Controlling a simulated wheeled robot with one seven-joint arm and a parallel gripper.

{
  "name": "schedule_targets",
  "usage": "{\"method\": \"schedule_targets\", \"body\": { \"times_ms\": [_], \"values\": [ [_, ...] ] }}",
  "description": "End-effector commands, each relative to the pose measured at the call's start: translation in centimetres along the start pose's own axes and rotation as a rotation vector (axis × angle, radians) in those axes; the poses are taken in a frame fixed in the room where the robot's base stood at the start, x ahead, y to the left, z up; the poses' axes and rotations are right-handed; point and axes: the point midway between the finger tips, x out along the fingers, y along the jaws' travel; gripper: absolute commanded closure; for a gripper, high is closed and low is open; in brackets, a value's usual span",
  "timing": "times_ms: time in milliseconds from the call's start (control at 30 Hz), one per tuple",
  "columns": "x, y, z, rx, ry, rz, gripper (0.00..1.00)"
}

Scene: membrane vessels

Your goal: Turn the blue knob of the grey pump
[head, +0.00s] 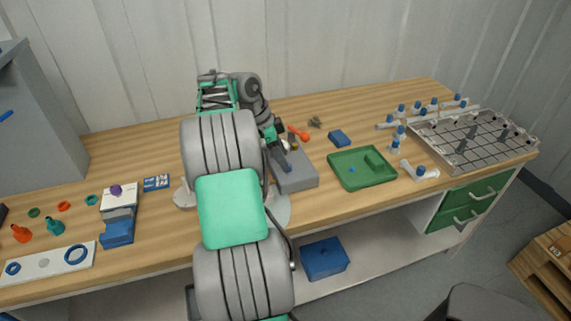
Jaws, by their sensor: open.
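A low grey box (303,182), which looks like the grey pump, sits near the front middle of the wooden bench. My arm reaches over the bench from the front and hides part of the box's left side. My gripper (286,163) is dark and small in the head view. It points down at the top of the grey box and is open. A small bluish spot that may be the blue knob shows at the fingertips; the fingers largely cover it. I cannot tell whether they touch it.
A green tray (346,179) stands right of the pump, with a blue block (339,138) behind it. An orange tool (299,133) lies behind the pump. A metal rack (480,136) and blue-capped white vessels fill the right. A white device with a purple knob (116,190) stands left.

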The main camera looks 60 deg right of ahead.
Motion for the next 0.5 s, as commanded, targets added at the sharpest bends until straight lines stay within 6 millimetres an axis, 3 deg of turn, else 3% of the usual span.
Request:
{"method": "schedule_targets", "body": {
  "times_ms": [33,200,500],
  "values": [
    [1.2,0.1,0.1,0.000,-0.001,0.002,0.51],
    [2.9,0.0,0.0,-0.002,-0.001,-0.001,0.51],
    [3.0,0.0,0.0,-0.002,-0.001,-0.003,0.55]
  ]
}}
